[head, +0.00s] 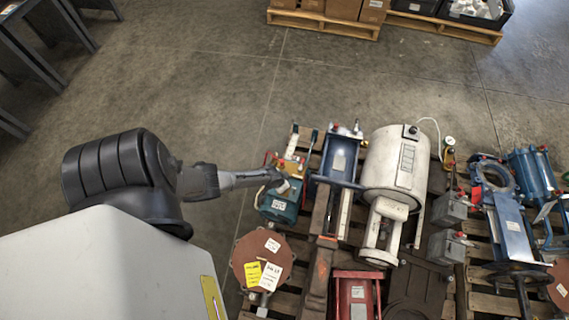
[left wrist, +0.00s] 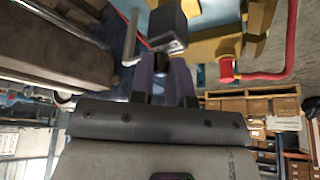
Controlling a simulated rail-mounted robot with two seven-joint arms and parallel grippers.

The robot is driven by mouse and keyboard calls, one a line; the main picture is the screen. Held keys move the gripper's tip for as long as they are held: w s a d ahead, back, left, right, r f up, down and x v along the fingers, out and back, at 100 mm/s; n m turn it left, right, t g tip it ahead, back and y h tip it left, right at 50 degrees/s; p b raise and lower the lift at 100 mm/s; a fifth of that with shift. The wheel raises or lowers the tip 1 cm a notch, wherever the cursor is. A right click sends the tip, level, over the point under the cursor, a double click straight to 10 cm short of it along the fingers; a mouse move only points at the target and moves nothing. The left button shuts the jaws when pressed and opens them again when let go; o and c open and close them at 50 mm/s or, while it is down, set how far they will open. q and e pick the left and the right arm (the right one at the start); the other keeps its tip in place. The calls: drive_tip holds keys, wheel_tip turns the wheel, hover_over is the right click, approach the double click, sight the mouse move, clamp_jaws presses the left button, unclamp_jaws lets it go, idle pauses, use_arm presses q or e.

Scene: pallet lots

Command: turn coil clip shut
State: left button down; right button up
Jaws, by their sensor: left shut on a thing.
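My left gripper (head: 282,181) reaches in from the left and is at the teal unit (head: 280,207) with the brass-coloured block on the pallet. In the left wrist view my left gripper's fingers (left wrist: 165,80) are shut on a small dark part just below a dark grey square coil block (left wrist: 172,25). I take this part to be the coil clip (left wrist: 160,63); the fingers hide most of it, so its turned position cannot be told. The brass-coloured body (left wrist: 215,45) is right beside the coil block. My right gripper is not in view.
A red fitting and pipe (left wrist: 228,68) stand close to the right of the fingers. A grey pipe (left wrist: 131,40) is close on the left. A white tank (head: 393,160) and a blue cylinder unit (head: 340,155) crowd the pallet to the right.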

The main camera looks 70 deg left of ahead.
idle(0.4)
use_arm(q)
drive_tip(key=c, duration=1.1)
unclamp_jaws()
drive_tip(key=shift+r, duration=0.1)
drive_tip(key=shift+s+r+p, duration=0.1)
drive_tip(key=shift+r+p, duration=0.15)
drive_tip(key=shift+p, duration=0.1)
drive_tip(key=p+v, duration=0.8)
drive_tip(key=v, duration=0.5)
